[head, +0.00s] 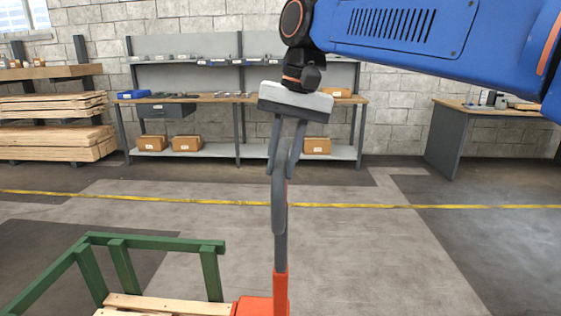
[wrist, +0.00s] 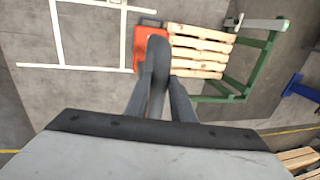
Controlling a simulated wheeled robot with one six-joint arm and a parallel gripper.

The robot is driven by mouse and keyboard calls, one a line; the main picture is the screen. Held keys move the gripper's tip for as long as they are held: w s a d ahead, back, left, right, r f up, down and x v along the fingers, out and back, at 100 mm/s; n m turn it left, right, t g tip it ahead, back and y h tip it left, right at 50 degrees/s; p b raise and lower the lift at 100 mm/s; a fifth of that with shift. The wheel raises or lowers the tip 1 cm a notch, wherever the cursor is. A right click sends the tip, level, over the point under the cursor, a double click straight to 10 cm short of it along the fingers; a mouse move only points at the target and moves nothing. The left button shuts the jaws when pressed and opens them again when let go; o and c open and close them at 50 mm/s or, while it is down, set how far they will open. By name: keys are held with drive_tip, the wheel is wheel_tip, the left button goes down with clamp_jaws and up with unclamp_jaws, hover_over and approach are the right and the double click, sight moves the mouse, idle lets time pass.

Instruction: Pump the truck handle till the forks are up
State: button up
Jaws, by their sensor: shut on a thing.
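The truck handle (head: 280,215) is a dark grey loop on a shaft that turns orange lower down. It stands close to upright in the head view, and its loop shows in the wrist view (wrist: 156,65). My gripper (head: 284,160) points down from above and is shut on the top of the handle loop. The orange truck body (head: 254,306) shows at the bottom edge of the head view and beside the pallet in the wrist view (wrist: 140,45). A wooden pallet (head: 160,304) lies next to it. The forks are hidden, so their height cannot be told.
A green frame (head: 155,240) stands around the pallet at lower left. White lines (wrist: 90,67) mark the floor beside the truck. A workbench (head: 240,99) and stacked planks (head: 50,140) stand at the back wall. The floor at right is clear.

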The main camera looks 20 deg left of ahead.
drive_tip(key=w+d+f+y, duration=0.1)
drive_tip(key=w+d+f, duration=0.2)
drive_tip(key=d, duration=0.9)
drive_tip(key=w+d+f+y, duration=0.2)
drive_tip(key=d+f, duration=0.3)
drive_tip(key=d, duration=0.7)
drive_tip(key=w+d+f+g+y, duration=0.1)
drive_tip(key=w+d+f+y, duration=0.1)
drive_tip(key=d, duration=1)
drive_tip(key=shift+w+f, duration=0.85)
drive_tip(key=shift+f, duration=0.25)
drive_tip(key=shift+d, duration=0.1)
drive_tip(key=o, duration=1)
drive_tip(key=shift+c, duration=0.2)
